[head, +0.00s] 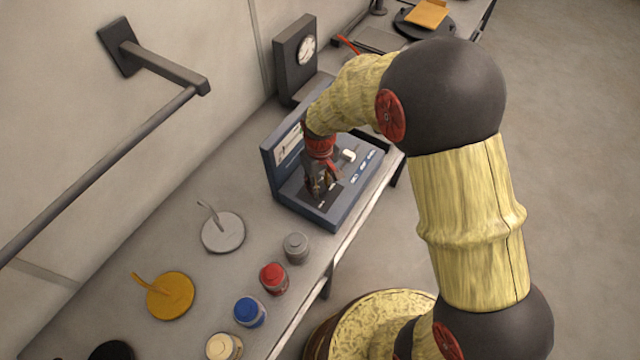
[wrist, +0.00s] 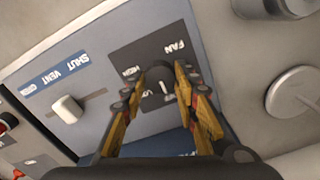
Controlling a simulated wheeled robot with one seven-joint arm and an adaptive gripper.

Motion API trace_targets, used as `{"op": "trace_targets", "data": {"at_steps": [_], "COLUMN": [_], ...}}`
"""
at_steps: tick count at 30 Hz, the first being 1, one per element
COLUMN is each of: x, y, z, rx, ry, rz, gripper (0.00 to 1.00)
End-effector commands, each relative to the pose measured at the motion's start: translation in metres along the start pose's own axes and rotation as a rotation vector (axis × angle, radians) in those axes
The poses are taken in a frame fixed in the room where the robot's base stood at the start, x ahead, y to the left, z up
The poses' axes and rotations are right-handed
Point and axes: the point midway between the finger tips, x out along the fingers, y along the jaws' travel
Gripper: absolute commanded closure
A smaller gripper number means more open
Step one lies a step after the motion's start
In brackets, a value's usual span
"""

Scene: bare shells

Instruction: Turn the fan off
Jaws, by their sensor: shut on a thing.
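The blue-grey control box (head: 300,206) stands on the bench, with a raised back panel. In the wrist view its dark fan plate (wrist: 128,58) carries the word FAN and smaller labels, partly covered by my fingers. A dark round fan knob (wrist: 158,76) with a pale pointer mark sits on that plate. My gripper (wrist: 160,88) is shut on the knob, one finger on each side. In the head view my gripper (head: 320,186) reaches down onto the box's near part, and the knob is hidden there.
A white vent slider (wrist: 67,108) sits beside the fan plate. Several jars, including a grey one (head: 295,247) and a red one (head: 273,278), line the bench front. A gauge block (head: 295,55) stands behind. A wall rail (head: 100,170) juts out at left.

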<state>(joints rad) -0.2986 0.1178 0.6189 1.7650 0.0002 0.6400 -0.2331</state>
Motion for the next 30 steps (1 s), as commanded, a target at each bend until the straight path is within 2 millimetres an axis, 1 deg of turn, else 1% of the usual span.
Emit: {"op": "trace_targets", "data": {"at_steps": [6,7,16,25,28,30], "x": [-0.001,-0.001,0.000,-0.001,-0.008,-0.017], "y": [0.000,0.000,0.000,0.000,0.000,0.000], "z": [-0.001,-0.001,0.000,0.000,-0.001,-0.002], "rx": [-0.001,-0.001,0.000,0.001,0.001,0.001], "ry": [0.003,0.003,0.001,0.001,0.003,0.004], "rz": [0.001,0.001,0.000,0.000,0.001,0.001], "gripper": [0.95,0.68,0.51,0.51,0.51,0.51]}}
